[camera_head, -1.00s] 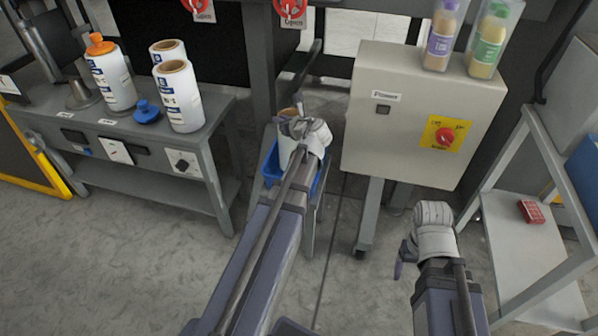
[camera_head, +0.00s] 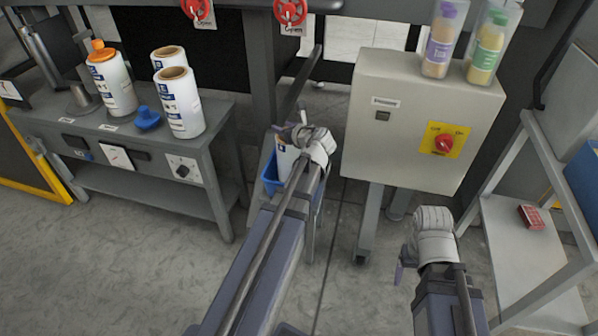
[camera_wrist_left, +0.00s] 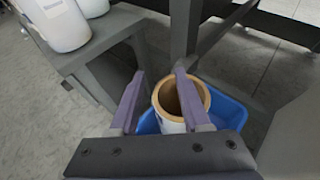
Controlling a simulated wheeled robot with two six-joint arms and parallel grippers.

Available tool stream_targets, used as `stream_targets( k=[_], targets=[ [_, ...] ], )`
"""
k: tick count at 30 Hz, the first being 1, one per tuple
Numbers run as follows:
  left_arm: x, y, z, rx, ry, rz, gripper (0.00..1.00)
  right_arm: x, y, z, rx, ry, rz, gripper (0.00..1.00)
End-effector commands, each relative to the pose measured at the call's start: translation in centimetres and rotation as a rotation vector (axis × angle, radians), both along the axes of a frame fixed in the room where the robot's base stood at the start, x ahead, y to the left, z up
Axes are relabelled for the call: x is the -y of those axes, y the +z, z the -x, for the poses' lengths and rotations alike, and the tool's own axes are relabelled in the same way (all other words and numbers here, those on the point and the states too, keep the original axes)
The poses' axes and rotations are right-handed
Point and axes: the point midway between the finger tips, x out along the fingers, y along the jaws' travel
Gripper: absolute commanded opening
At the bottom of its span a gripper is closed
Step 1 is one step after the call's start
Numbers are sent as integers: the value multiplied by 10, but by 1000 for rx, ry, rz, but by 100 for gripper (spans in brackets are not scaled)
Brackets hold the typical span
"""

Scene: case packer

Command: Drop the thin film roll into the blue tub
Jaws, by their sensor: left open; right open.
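The thin film roll (camera_wrist_left: 169,124), white with a brown cardboard core, stands in the blue tub (camera_wrist_left: 232,112) in the left wrist view. In the head view the roll (camera_head: 285,157) and the tub (camera_head: 270,180) are partly hidden by my left arm. My left gripper (camera_wrist_left: 160,97) is open above the tub. Its right finger overlaps the roll's top edge in the wrist view; I cannot tell whether they touch. The left gripper (camera_head: 298,133) also shows in the head view. My right gripper (camera_head: 401,264) is open and empty, low in front of the grey cabinet.
A grey bench (camera_head: 215,140) at left bears two more white rolls (camera_head: 182,105), a white bottle with an orange cap (camera_head: 112,85) and a blue object (camera_head: 147,118). The grey power cabinet (camera_head: 400,140) stands close right of the tub. A shelf rack (camera_head: 510,250) is at right.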

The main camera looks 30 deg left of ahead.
Motion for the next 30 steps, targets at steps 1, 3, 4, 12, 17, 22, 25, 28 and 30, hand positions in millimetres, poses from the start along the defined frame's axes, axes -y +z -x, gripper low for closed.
stream_targets(
  k=[1, 3, 4, 12, 17, 22, 25, 28, 30],
  targets=[
    [8, 7, 7, -1, -2, -1, 47, 0, 7, 0, 0, 0, -1, 74],
    [18, 12, 13, -1, -4, 0, 47, 0, 12, 0, -1, -1, -2, 74],
    [22, 14, 15, 0, -3, 0, 47, 0, 14, 0, -1, -1, -2, 74],
    [45, 24, 29, -1, 0, 0, 47, -1, 24, 0, -1, -1, -4, 74],
    [48, 24, 31, 0, 0, 0, 47, -1, 24, 0, -2, -1, -5, 74],
    [48, 24, 30, 0, 0, 0, 47, -1, 24, 0, -2, -1, -5, 74],
    [48, 24, 30, 0, 0, 0, 47, -1, 24, 0, -2, -1, -5, 74],
    [48, 24, 30, 0, 0, 0, 47, -1, 24, 0, -2, -1, -5, 74],
    [48, 24, 30, 0, 0, 0, 47, -1, 24, 0, -2, -1, -5, 74]
  ],
)
